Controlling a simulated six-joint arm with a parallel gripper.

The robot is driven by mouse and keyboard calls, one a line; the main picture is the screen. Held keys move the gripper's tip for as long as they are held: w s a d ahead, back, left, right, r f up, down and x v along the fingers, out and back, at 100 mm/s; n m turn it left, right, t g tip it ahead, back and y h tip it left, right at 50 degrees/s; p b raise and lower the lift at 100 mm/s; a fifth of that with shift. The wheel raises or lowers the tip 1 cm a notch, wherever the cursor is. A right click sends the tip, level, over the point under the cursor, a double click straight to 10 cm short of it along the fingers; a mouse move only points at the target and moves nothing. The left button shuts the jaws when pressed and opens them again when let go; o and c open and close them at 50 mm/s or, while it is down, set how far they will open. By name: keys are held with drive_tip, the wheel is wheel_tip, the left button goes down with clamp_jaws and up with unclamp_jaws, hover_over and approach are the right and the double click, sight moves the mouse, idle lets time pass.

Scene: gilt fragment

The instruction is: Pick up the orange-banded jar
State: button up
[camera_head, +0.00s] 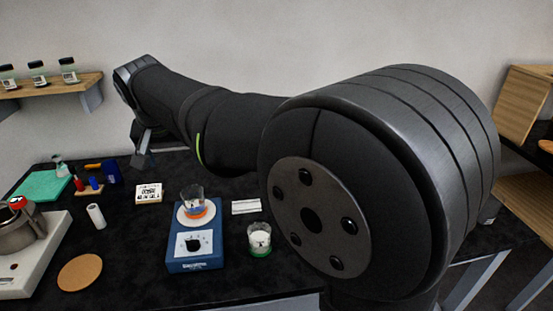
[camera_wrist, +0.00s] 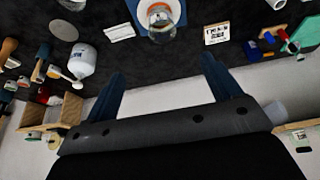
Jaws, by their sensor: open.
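The orange-banded jar (camera_head: 192,199) is a clear glass vessel with an orange band near its base. It stands upright on the round white plate of a blue stirrer (camera_head: 196,262). In the wrist view the jar (camera_wrist: 161,27) shows at the top centre, on the blue stirrer (camera_wrist: 137,4). My gripper (camera_wrist: 163,68) is open and empty, its two blue fingers spread wide below the jar in that picture and apart from it. In the head view my gripper (camera_head: 142,152) hangs above the back of the table, behind and left of the jar.
A green-banded jar (camera_head: 260,240) stands right of the stirrer. A white label card (camera_head: 246,206) and a lettered box (camera_head: 148,193) lie near it. A white tube (camera_head: 96,216), cork disc (camera_head: 80,272) and kettle (camera_head: 15,232) are left. My arm hides much of the right side.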

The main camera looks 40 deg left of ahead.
sight(193, 201)
drive_tip(key=w+a+f+n, duration=0.1)
drive_tip(key=w+a+f, duration=0.1)
drive_tip(key=f, duration=0.4)
drive_tip(key=w+a+f+n+g, duration=0.1)
drive_tip(key=w+f+n, duration=0.1)
drive_tip(key=f, duration=0.4)
drive_tip(key=w+a+f+n, duration=0.1)
drive_tip(key=w+a+f, duration=0.1)
drive_tip(key=f, duration=0.4)
drive_tip(key=shift+a+f+n+g+y, duration=0.3)
drive_tip(key=shift+a+y, duration=0.05)
drive_tip(key=shift+y, duration=0.05)
drive_tip(key=shift+w+a+x, duration=0.1)
drive_tip(key=shift+w+x, duration=0.1)
drive_tip(key=shift+x, duration=1.2)
drive_tip(key=shift+w+a+x, duration=0.1)
drive_tip(key=shift+w+x, duration=0.05)
drive_tip(key=shift+x, duration=1.2)
drive_tip(key=shift+r, duration=0.1)
drive_tip(key=shift+c, duration=0.4)
drive_tip(key=c, duration=1.1)
